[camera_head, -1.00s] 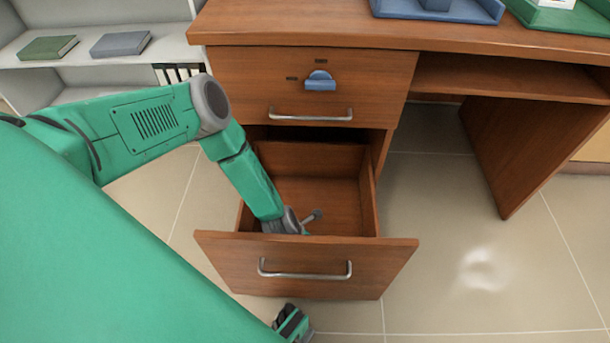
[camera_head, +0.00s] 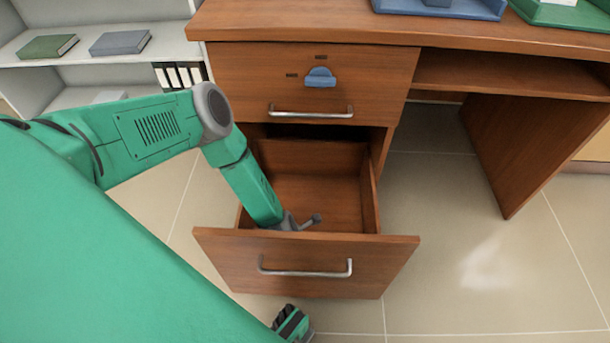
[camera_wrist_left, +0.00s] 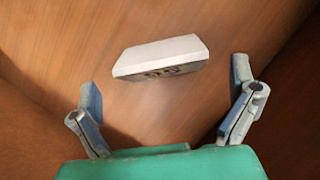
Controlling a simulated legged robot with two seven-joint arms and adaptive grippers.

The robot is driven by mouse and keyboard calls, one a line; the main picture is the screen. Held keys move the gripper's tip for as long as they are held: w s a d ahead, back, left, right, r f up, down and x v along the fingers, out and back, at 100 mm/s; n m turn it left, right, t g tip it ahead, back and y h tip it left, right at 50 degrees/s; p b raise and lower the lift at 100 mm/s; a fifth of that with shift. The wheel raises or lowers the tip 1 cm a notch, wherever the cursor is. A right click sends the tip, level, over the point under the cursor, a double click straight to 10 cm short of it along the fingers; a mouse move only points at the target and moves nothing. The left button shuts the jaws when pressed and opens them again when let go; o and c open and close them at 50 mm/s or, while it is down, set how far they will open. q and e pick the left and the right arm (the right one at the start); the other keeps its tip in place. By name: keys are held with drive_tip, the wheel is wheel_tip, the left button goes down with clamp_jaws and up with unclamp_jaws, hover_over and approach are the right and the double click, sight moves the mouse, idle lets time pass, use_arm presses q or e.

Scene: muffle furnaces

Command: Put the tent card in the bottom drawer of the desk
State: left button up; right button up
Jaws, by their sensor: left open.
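The tent card (camera_wrist_left: 162,56), white with dark markings on one face, lies on the wooden drawer floor in the left wrist view. My left gripper (camera_wrist_left: 164,85) is open and empty, with its two fingers spread apart and the card just beyond them. In the head view my left gripper (camera_head: 299,223) reaches down inside the bottom drawer (camera_head: 230,262), which is pulled out. The drawer front hides part of the gripper, and the card does not show there.
The desk's top drawer (camera_head: 385,85) is shut, with a blue piece (camera_head: 320,77) on its front. Blue (camera_head: 480,10) and green (camera_head: 565,14) trays stand on the desktop. A shelf (camera_head: 85,60) with books stands at left. The floor right of the drawer is clear.

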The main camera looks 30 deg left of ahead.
use_arm(q)
drive_tip(key=p+v, duration=0.2)
drive_tip(key=v, duration=0.4)
drive_tip(key=shift+p, duration=0.3)
drive_tip(key=shift+r, duration=0.15)
